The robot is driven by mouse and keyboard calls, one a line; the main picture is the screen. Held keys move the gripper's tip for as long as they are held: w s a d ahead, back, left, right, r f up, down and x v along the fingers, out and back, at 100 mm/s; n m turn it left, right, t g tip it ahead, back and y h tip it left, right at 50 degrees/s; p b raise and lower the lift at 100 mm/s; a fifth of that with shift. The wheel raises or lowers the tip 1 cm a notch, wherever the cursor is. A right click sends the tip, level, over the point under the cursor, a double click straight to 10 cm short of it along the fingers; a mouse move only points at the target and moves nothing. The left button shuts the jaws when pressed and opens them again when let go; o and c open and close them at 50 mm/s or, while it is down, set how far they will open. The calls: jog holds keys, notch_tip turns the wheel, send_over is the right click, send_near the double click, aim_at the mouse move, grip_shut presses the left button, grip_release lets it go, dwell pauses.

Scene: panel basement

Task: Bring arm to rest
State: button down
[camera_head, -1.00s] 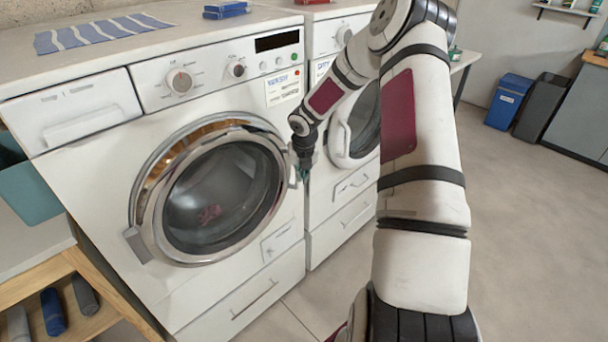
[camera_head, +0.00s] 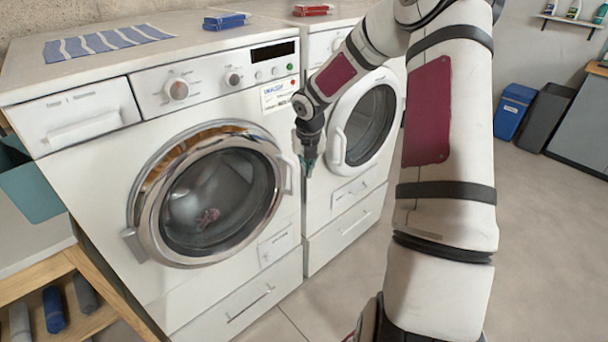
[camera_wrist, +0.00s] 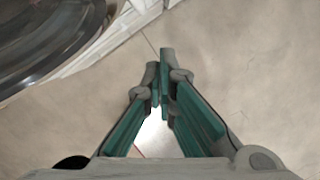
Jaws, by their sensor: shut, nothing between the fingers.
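My gripper (camera_head: 308,168) points down in front of the gap between the two white machines, close to the right rim of the left washer's round door. In the wrist view my gripper (camera_wrist: 159,85) shows its two green-padded fingers with tips together and nothing between them, above bare floor. My arm reaches from the lower right of the head view, up and over to the left. The washer (camera_head: 110,200) has its round door (camera_head: 208,200) closed or nearly so, with a reddish item visible behind the glass.
A second machine (camera_head: 345,190) stands right of the washer. A striped cloth (camera_head: 105,38) and a blue box (camera_head: 225,20) lie on top. A teal bin (camera_head: 30,185) and wooden shelf (camera_head: 85,270) stand at left. Blue (camera_head: 513,110) and dark bins (camera_head: 545,115) stand far right. Floor is open at right.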

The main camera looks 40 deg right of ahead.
jog(key=s+a+r+m+h, duration=0.1)
jog(key=s+a+r+m, duration=0.6)
jog(key=r, duration=0.3)
jog(key=s+a+r+m+h, duration=0.1)
jog(key=s+a+r+m, duration=0.3)
jog(key=a+r+m, duration=0.5)
jog(key=s+a+r+m+t+y, duration=0.1)
jog(key=s+a+r+m, duration=0.2)
jog(key=s+a+m, duration=0.2)
jog(key=s+a+r+m+t+y, duration=0.2)
jog(key=s+a+r+m, duration=0.2)
jog(key=s+m, duration=0.5)
jog(key=s, duration=0.3)
jog(key=shift+a+r, duration=0.2)
jog(key=shift+a, duration=0.15)
